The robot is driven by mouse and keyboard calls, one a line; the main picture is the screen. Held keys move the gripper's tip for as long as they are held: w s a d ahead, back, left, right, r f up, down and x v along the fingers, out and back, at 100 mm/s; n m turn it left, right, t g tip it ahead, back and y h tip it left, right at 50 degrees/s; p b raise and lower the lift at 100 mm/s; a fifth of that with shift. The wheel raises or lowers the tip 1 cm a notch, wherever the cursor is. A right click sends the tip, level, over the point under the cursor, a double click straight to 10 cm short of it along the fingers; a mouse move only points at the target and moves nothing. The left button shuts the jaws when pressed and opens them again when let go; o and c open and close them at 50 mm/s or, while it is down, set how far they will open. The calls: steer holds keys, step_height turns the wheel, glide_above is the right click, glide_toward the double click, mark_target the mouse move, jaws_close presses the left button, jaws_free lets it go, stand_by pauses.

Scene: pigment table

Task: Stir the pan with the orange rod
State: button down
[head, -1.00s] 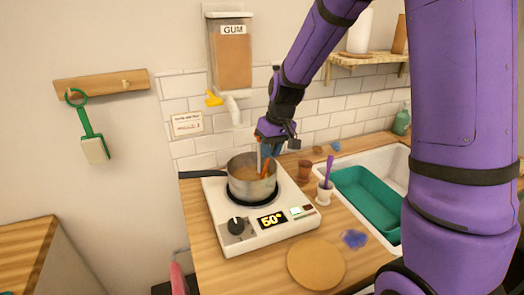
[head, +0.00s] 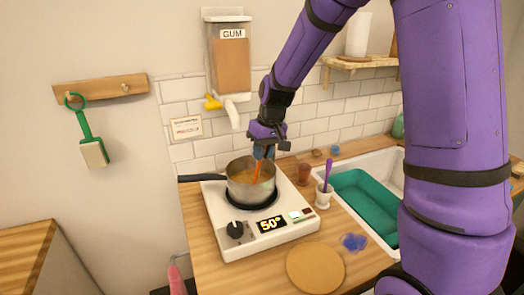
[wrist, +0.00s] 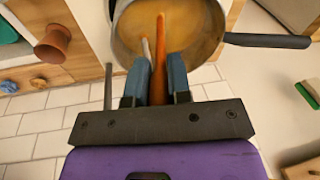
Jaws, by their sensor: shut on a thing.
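The pan (head: 250,186) is a metal saucepan with a dark handle to the left, standing on the hot plate (head: 240,240). Orange-brown liquid shows inside it, also in the wrist view (wrist: 195,35). My gripper (head: 264,152) is above the pan, shut on the orange rod (head: 257,172). In the wrist view the orange rod (wrist: 160,60) sits between the blue fingers (wrist: 160,80), its far end reaching into the pan. A thin pale rod (wrist: 146,50) shows beside it in the pan; whether it touches the gripper I cannot tell.
The hot plate's display reads 50°. To its right are a brown cup (head: 304,174) and a white mortar with a purple pestle (head: 323,195). A round wooden board (head: 315,268) lies in front. A sink with a green basin (head: 368,208) is further right. The gum dispenser (head: 231,60) hangs behind.

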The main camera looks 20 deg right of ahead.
steer(key=v, duration=0.8)
steer(key=shift+r, duration=0.35)
stand_by(0.5)
steer(key=shift+s+d, duration=0.1)
stand_by(0.8)
steer(key=shift+a+v, duration=0.15)
steer(key=shift+v, duration=0.6)
steer(key=shift+a+v, duration=0.1)
steer(key=shift+v, duration=0.6)
